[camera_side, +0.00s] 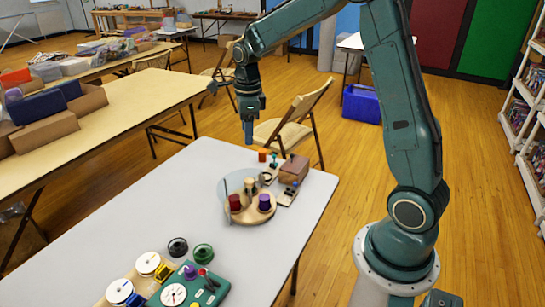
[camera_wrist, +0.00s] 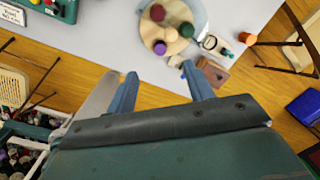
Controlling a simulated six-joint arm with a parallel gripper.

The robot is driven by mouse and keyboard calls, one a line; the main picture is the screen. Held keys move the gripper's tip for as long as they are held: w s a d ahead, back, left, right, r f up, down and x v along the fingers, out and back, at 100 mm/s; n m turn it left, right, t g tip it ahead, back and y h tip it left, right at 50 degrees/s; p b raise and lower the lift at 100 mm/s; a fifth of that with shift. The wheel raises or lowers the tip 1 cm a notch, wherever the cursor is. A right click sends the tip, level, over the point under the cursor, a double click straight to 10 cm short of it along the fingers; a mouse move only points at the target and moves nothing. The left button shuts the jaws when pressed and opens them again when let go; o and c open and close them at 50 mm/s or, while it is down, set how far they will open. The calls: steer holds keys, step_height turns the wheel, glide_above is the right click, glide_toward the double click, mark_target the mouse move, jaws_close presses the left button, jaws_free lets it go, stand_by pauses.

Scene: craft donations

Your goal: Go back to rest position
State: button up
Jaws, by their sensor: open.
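My gripper (camera_side: 248,132) hangs high above the far end of the grey table (camera_side: 130,210) in the side view, pointing down and touching nothing. In the wrist view its two fingers (camera_wrist: 160,88) stand apart with nothing between them. Below it is a round wooden tray (camera_side: 238,216) with a dark red spool (camera_side: 235,202) and a purple spool (camera_side: 264,202) on it. The wrist view shows the same tray (camera_wrist: 201,20) with several spools or pegs.
A brown box (camera_side: 295,168) stands behind the tray. A green case (camera_side: 208,290) with dials and spools sits at the near end. A folding chair (camera_side: 290,130) stands beyond the table, with a blue crate (camera_side: 361,103) on the floor. The table's middle is mostly clear.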

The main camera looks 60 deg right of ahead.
steer(key=s+a+r+n+t, duration=0.1)
steer(key=s+a+r+n, duration=0.45)
steer(key=r+n, duration=0.2)
steer(key=s+a+r+n+t, duration=0.1)
steer(key=s+a+n+t, duration=0.1)
steer(key=s+n, duration=0.7)
steer(key=s+a+r+n+t, duration=0.1)
steer(key=s+a+n, duration=0.4)
steer(key=s+n, duration=0.5)
steer(key=shift+s+r+n+t, duration=0.3)
steer(key=shift+r+n+t, duration=0.1)
steer(key=shift+r+n, duration=0.45)
